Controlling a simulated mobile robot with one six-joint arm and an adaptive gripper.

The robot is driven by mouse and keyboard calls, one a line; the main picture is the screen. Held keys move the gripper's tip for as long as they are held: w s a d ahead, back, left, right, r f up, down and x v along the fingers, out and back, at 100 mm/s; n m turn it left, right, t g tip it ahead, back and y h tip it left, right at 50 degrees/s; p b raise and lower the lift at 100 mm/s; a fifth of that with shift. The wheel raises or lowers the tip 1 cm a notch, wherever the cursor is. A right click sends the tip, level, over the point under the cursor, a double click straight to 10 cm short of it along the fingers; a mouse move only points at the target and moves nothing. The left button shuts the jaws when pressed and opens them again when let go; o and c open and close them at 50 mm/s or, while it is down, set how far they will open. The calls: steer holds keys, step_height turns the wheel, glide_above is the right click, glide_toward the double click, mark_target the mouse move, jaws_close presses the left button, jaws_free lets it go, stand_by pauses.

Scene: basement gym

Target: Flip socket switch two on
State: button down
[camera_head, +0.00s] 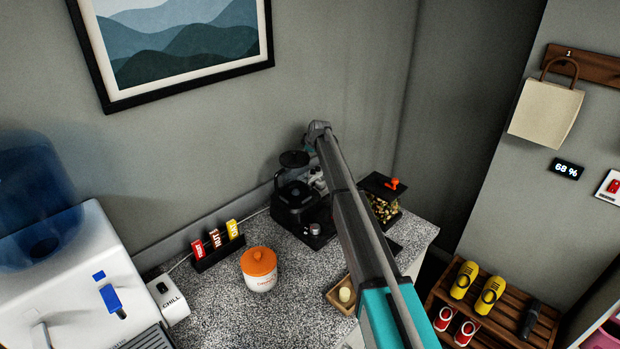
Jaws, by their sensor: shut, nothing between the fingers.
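A white plate with a red switch (613,186) is on the right wall, cut by the frame's right edge. I cannot read its number or tell its position. A white box marked CHILL (172,299) lies on the counter beside the water dispenser, with a small black part on top and a cable running from it. I cannot tell whether either is socket switch two. My arm reaches from the lower right to the coffee maker. What seems to be my gripper (318,179) shows as a small grey part beside that machine, shut and empty, mostly hidden by my arm.
The speckled counter (215,300) holds a black coffee maker (297,205), an orange-lidded jar (259,270), a packet rack (217,249) and a black-lidded container (382,198). A water dispenser (80,280) stands left. A slatted shoe rack (510,310) stands right, below a hanging bag (545,112).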

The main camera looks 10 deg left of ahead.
mark_target(310, 176)
steer(key=shift+f, duration=0.2)
steer(key=f+b, duration=0.2)
steer(key=b, duration=0.1)
steer(key=f+b, duration=0.2)
steer(key=f, duration=0.1)
steer(key=d+f+b, duration=0.1)
steer(key=f+b, duration=0.2)
steer(key=shift+s+f+b, duration=0.15)
steer(key=shift+s+b, duration=0.15)
steer(key=shift+s, duration=0.05)
steer(key=shift+s+d+f+b, duration=0.1)
steer(key=shift+f+b, duration=0.65)
stand_by(2.3)
steer(key=shift+r, duration=0.2)
steer(key=shift+r+p, duration=0.6)
steer(key=shift+p, duration=0.2)
steer(key=shift+w+a+r+p, duration=0.15)
steer(key=shift+a+r+p, duration=0.05)
steer(key=shift+r+p, duration=1.05)
steer(key=shift+w+a+r+p, duration=0.1)
steer(key=shift+a+r+p, duration=0.1)
steer(key=shift+r+p, duration=1)
